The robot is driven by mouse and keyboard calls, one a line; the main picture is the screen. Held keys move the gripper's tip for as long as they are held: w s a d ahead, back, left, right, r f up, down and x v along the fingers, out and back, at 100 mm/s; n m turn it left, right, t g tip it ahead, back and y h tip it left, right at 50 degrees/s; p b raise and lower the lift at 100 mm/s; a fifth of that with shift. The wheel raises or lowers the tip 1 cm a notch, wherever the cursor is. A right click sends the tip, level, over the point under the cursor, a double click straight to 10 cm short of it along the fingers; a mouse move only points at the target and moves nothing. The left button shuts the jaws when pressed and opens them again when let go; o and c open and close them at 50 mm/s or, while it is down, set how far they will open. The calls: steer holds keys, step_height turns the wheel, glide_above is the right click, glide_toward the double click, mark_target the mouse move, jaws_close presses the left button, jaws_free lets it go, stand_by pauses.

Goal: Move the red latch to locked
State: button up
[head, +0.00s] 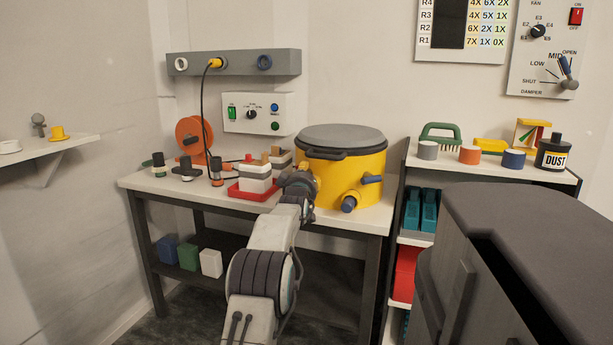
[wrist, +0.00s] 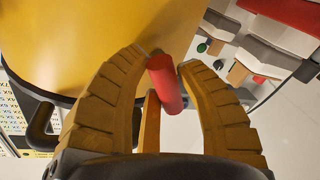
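The red latch shows in the wrist view as a short red cylindrical handle (wrist: 166,84) beside the yellow wall of the drum. My gripper (wrist: 167,58) has one curved finger on each side of it. The fingertips converge at its far end with no clear gap, so it looks gripped there. A third tan strip shows behind the handle. In the head view the yellow drum (head: 343,177) with its grey lid stands on the bench, and my gripper (head: 298,182) is at its left side. My arm hides the latch in that view, and the latch's locked mark is not visible.
The bench (head: 364,219) also bears a red tray (head: 252,192) with pale blocks, left of my gripper, and an orange reel (head: 190,138). A shelf unit (head: 465,167) stands to the right. A dark grey bulk (head: 530,235) fills the lower right.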

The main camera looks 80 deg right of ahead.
steer(key=shift+f, duration=0.1)
jaws_close()
steer(key=m, duration=0.2)
steer(key=m+b, duration=0.1)
steer(key=m, duration=0.1)
steer(key=shift+s+f+h, duration=0.15)
steer(key=shift+f+h, duration=0.15)
steer(key=shift+h, duration=0.1)
steer(key=shift+m, duration=0.8)
steer(key=shift+o, duration=1)
jaws_free()
steer(key=shift+s, duration=0.1)
steer(key=o, duration=0.4)
steer(key=shift+r, duration=0.2)
steer(key=shift+a, duration=0.2)
steer(key=shift+w+a+f, duration=0.1)
steer(key=shift+a+f, duration=0.1)
steer(key=shift+a, duration=1.75)
steer(key=shift+w+a+f, duration=0.1)
steer(key=shift+a+f, duration=0.15)
steer(key=shift+a, duration=1.65)
steer(key=shift+a+f, duration=0.2)
steer(key=shift+a, duration=1.75)
